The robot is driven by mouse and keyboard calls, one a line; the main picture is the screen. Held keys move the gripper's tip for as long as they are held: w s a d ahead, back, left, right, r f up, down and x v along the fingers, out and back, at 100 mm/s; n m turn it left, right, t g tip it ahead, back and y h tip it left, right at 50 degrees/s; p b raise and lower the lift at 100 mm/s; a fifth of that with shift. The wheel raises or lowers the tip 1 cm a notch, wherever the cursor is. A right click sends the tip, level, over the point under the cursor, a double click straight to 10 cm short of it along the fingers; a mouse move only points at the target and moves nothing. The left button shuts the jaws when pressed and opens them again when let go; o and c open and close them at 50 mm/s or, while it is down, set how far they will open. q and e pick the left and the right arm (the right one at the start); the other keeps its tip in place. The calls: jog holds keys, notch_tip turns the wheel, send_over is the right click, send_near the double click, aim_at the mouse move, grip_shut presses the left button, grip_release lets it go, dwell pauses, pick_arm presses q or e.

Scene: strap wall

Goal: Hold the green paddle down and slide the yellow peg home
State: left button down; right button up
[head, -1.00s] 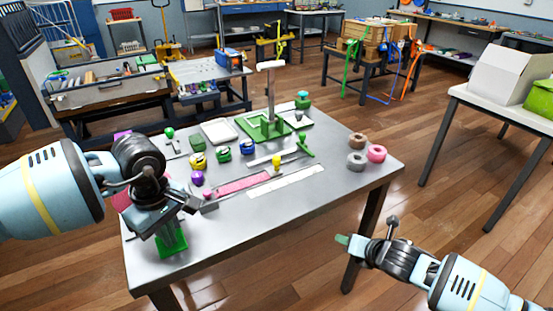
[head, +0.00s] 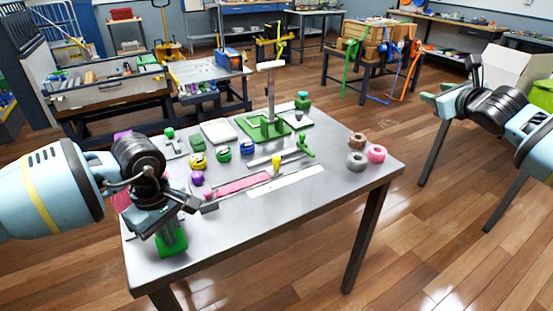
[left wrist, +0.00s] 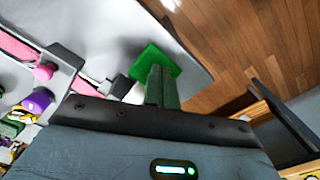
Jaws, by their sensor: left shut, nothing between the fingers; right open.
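A green square plate, which I take as the green paddle (head: 180,247), is at the table's front left corner. My left gripper (head: 170,236) is shut with nothing between its fingers, fingertips down over the plate. The left wrist view shows the paddle (left wrist: 146,58) just beyond the fingers (left wrist: 162,85); whether they touch or press it I cannot tell. The yellow peg (head: 276,160) stands upright mid-table, near the right end of the pink strip (head: 243,184). My right gripper (head: 448,85) is open and empty, raised to the right, well away from the table.
The table's front right is clear.

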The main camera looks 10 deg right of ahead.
notch_tip(320, 180, up, 2)
jog(key=m+g+y, duration=0.1)
jog(key=g+y, duration=0.1)
jog(key=y, duration=0.2)
send_near(278, 159)
jog(key=shift+x, duration=5.45)
grip_shut()
jog(key=shift+a, duration=0.15)
